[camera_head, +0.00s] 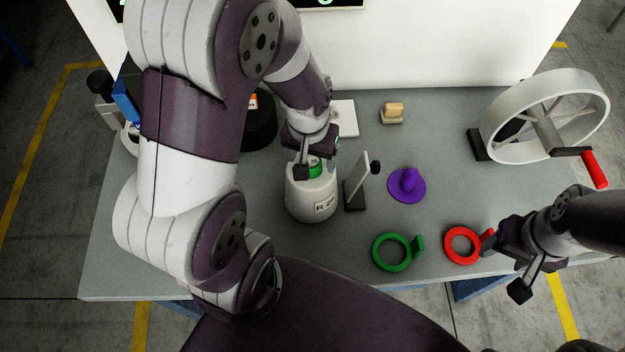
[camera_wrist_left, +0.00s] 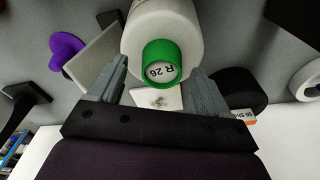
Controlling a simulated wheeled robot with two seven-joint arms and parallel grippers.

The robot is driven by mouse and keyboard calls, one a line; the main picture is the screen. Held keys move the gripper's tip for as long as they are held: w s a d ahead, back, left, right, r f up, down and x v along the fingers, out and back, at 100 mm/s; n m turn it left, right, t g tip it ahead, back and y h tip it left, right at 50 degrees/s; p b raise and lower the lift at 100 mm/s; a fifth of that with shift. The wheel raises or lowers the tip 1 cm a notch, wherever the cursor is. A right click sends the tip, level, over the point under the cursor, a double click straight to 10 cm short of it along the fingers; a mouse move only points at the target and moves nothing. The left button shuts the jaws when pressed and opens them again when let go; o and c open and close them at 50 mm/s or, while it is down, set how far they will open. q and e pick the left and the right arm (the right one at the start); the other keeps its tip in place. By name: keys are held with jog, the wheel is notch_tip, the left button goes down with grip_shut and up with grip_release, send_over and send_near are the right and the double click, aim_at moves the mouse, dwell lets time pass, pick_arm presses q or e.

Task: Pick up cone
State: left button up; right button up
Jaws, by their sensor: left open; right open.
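Whether the fingers touch the cone, I cannot tell. My right gripper (camera_head: 503,268) is open and empty at the table's right front edge, beside a red ring.
Right of the cone stands a thin upright plate on a black base (camera_head: 356,190). A purple knobbed disc (camera_head: 407,187), a green ring (camera_head: 378,258), a red ring (camera_head: 449,250) and a handwheel (camera_head: 487,130) lie further right. A black round object (camera_head: 262,128) stands behind my left arm.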

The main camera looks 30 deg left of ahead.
pick_arm(q)
jog(key=shift+s+a+f, duration=0.1)
jog(key=shift+f, duration=0.1)
jog(key=shift+s+r, duration=0.1)
jog(key=shift+s, duration=0.1)
jog(key=shift+c, duration=0.3)
jog(key=shift+w, duration=0.15)
grip_shut()
jog(key=shift+r, duration=0.1)
notch_tip(320, 180, up, 10)
